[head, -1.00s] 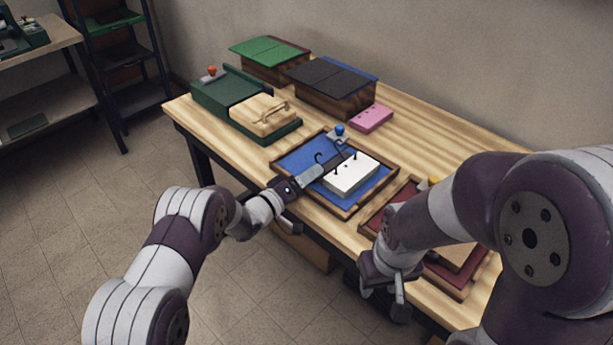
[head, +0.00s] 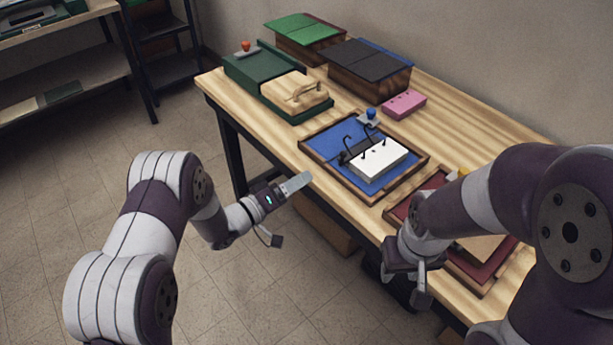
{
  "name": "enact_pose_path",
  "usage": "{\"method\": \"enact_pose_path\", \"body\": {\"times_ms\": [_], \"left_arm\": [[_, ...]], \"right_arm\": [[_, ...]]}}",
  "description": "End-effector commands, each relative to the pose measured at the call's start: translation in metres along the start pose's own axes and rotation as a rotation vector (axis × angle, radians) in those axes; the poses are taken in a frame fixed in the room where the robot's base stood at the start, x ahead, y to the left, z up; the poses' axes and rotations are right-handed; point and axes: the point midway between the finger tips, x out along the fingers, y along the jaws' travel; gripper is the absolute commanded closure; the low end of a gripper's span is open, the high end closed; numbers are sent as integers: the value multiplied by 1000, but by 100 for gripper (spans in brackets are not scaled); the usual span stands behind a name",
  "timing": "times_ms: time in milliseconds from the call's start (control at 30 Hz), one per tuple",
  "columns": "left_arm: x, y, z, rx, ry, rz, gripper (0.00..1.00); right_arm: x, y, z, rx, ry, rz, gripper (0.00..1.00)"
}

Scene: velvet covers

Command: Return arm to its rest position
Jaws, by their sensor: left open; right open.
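My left gripper (head: 288,210) is open and empty, off the table's front edge over the floor. It is apart from the blue tray (head: 322,146), which has a wooden rim and holds a white block (head: 378,158) with dark hooked wires. My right gripper (head: 408,290) is open, low at the front edge beside the red tray (head: 470,284). My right arm hides part of that red tray.
The wooden table (head: 470,125) also bears a green case (head: 252,66) with a wooden piece (head: 296,92), a green-lidded box (head: 303,28), a dark-lidded box (head: 368,68) and a pink block (head: 404,104). Shelves (head: 60,65) stand at the left. Open floor lies between.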

Motion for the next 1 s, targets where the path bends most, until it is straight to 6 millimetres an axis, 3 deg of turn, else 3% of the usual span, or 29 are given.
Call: {"method": "enact_pose_path", "body": {"times_ms": [433, 467, 533, 633, 667, 700, 767, 800, 833, 900, 1000], "left_arm": [[0, 0, 0, 15, 0, 0, 29], [0, -2, 1, 41, -6, -13, 29], [-3, -28, 8, 136, -44, -135, 29], [-39, -86, 29, 275, -184, -494, 29], [-59, -94, 27, 320, -249, -621, 29], [-90, -95, 23, 362, -353, -787, 29], [-146, -75, 18, 379, -532, -998, 29], [-181, -51, 18, 358, -650, -1100, 29], [-204, -30, 19, 331, -729, -1153, 29], [-248, 21, 26, 250, -871, -1222, 29], [-286, 90, 33, 137, -965, -1248, 29]], "right_arm": [[0, 0, 0, 0, 0, 0, 57], [0, 0, 0, 0, 0, 0, 57], [0, 0, 0, 0, 0, 0, 57], [-1, 0, 0, 0, 0, 0, 57], [-5, 0, 0, 0, 0, 0, 57], [-13, 0, -1, 0, -1, 0, 57], [-26, 0, -3, 0, 0, 0, 57], [-34, 0, -4, 0, 0, 0, 57], [-40, 0, -5, 0, 0, 0, 57], [-52, 0, -6, 0, 0, 0, 57], [-68, 0, -8, 0, 0, 0, 57]]}}
